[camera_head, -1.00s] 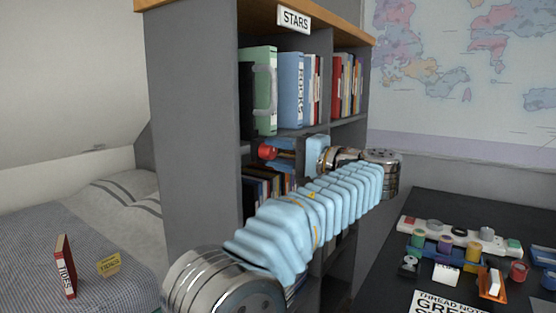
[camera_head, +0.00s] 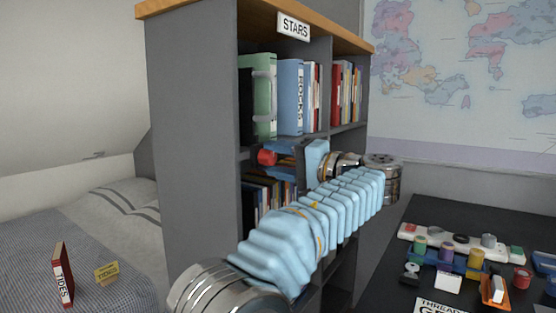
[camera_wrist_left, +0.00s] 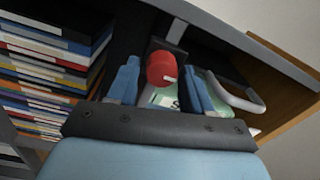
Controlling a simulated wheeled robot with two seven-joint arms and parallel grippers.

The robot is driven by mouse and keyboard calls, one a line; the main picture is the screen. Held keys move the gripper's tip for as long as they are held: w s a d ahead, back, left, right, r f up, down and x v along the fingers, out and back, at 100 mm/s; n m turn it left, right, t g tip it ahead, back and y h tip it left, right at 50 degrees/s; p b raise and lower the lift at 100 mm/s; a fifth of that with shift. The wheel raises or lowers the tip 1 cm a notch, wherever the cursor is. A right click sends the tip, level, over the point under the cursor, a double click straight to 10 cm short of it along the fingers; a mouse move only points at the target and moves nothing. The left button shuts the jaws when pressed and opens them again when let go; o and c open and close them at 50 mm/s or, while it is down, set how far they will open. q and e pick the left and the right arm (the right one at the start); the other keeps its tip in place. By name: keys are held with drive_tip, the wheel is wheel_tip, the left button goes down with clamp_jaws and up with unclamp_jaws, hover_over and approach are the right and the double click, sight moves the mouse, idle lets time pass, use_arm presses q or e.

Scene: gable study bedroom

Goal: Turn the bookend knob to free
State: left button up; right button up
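The red knob (camera_head: 267,157) sits at the shelf edge, below the green binder, in the head view. In the left wrist view the red knob (camera_wrist_left: 161,69) has a pale pointer mark on its face and a dark mount behind it. My left gripper (camera_head: 284,158) reaches it from the right. In the wrist view my left gripper (camera_wrist_left: 160,88) has its two blue fingers apart, one on each side of the knob, with gaps visible. Contact is not visible. A curved grey handle (camera_wrist_left: 240,98) is right of the fingers. My right gripper is not in view.
The grey bookcase (camera_head: 190,150) holds a green binder (camera_head: 258,95), a blue binder (camera_head: 290,95) and several books. A dark desk (camera_head: 400,265) with small pots is at right. A bed (camera_head: 120,240) with a red book (camera_head: 62,274) is at left.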

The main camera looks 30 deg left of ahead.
use_arm(q)
drive_tip(key=shift+o, duration=0.8)
drive_tip(key=s+d, duration=0.1)
drive_tip(key=d, duration=1.2)
drive_tip(key=shift+d+f+p, duration=0.25)
drive_tip(key=shift+d+p, duration=0.1)
drive_tip(key=shift+d, duration=0.05)
